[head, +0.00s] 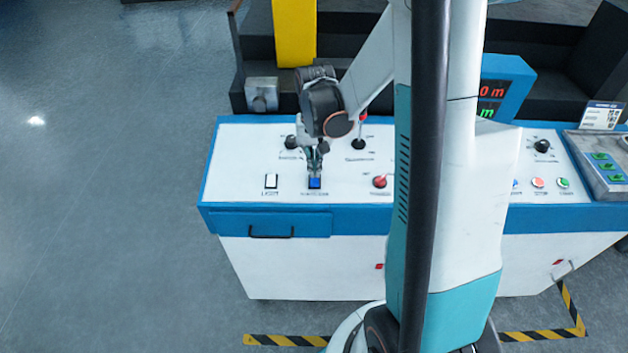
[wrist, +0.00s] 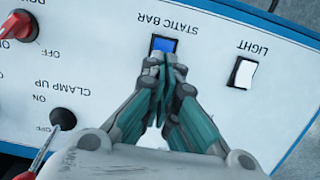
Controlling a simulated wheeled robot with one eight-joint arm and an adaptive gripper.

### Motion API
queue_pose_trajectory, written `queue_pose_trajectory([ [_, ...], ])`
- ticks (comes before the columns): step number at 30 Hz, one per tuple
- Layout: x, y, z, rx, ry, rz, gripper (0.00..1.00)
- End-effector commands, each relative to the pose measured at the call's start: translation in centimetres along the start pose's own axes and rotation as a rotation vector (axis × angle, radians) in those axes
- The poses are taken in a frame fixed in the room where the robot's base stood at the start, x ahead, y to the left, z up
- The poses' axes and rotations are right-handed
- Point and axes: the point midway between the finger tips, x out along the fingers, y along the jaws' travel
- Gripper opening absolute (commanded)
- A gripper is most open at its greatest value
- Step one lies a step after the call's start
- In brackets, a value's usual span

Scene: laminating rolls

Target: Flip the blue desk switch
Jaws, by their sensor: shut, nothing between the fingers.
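The blue desk switch (head: 314,183) is a small blue rocker on the white top of the control desk (head: 235,165), near its front edge. In the wrist view the blue switch (wrist: 164,44) sits below the "STATIC BAR" label, in a dark frame. My gripper (head: 316,171) is shut and empty, pointing down right at the switch. In the wrist view its fingertips (wrist: 165,62) overlap the near edge of the switch. I cannot tell whether they touch it. Part of the switch is hidden behind the fingertips.
A white light switch (wrist: 242,73) lies beside the blue one. A red knob (head: 380,181) and a black knob (wrist: 63,118) are also close. A red-handled lever (wrist: 45,150) stands near the gripper. A display (head: 505,85) stands at the back of the desk.

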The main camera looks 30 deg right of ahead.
Motion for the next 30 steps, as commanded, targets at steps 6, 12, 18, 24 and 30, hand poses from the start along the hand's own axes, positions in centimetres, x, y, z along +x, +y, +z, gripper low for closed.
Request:
queue_pose_trajectory([
  [6, 0.0, 0.0, 0.0, 0.0, 0.0, 0.0, 0.0],
  [12, 0.0, 0.0, 0.0, 0.0, 0.0, 0.0, 0.0],
  [18, 0.08, 0.0, 0.0, 0.0, 0.0, 0.0, 0.0],
  [24, 0.36, 0.0, 0.0, 0.0, 0.0, 0.0, 0.0],
  [30, 0.63, 0.0, -0.01, 0.0, 0.0, 0.0, 0.0],
])
